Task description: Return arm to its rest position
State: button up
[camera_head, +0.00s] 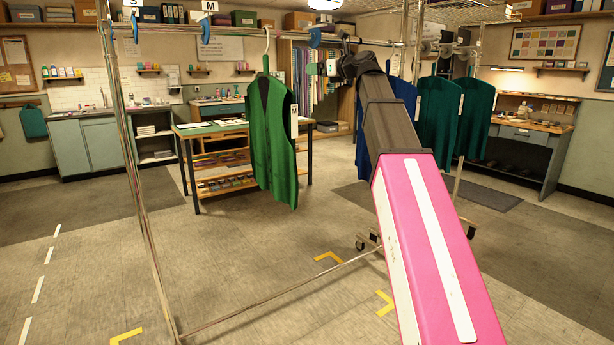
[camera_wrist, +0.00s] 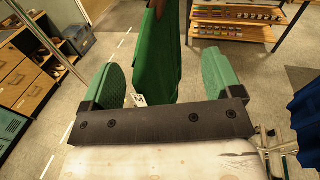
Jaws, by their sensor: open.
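My arm reaches up from the lower right in the head view and ends at my gripper (camera_head: 321,68), just right of a green vest (camera_head: 270,140). The vest hangs upright from a pale hanger (camera_head: 266,42) on the metal rail (camera_head: 240,28). In the wrist view my gripper (camera_wrist: 162,62) is open, with its two green-padded fingers wide apart. The green vest (camera_wrist: 157,65) shows in the gap between them, beyond the palm. Neither finger appears to press on it. A small white tag (camera_wrist: 138,99) shows at the vest's edge.
The rack's left post (camera_head: 128,150) and low bar (camera_head: 280,292) stand close. A work table (camera_head: 215,127) is behind the vest. Open floor (camera_head: 90,260) lies at left.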

jog(key=s+d+f+n+g+h, duration=0.2)
jog(key=f+n, duration=0.2)
jog(key=f, duration=1)
jog(key=s+d+f+n+g+h, duration=0.1)
jog(key=f+n+h, duration=0.25)
jog(key=f, duration=1.15)
jog(key=s+d+f+n+g+h, duration=0.15)
jog(key=f+n, duration=0.25)
jog(key=f, duration=1)
jog(key=s+d+f+n+g+h, duration=0.2)
jog(key=s+d+f+n, duration=0.1)
jog(key=s+f, duration=0.4)
jog(key=s+d+f+n+g+h, duration=0.2)
jog(key=s+f+n, duration=0.4)
jog(key=f, duration=0.7)
jog(key=s+d+f+n+g+h, duration=0.2)
jog(key=s+d+f+n, duration=0.3)
jog(key=s+f, duration=0.5)
jog(key=shift+s+g, duration=0.25)
jog(key=shift+g, duration=0.4)
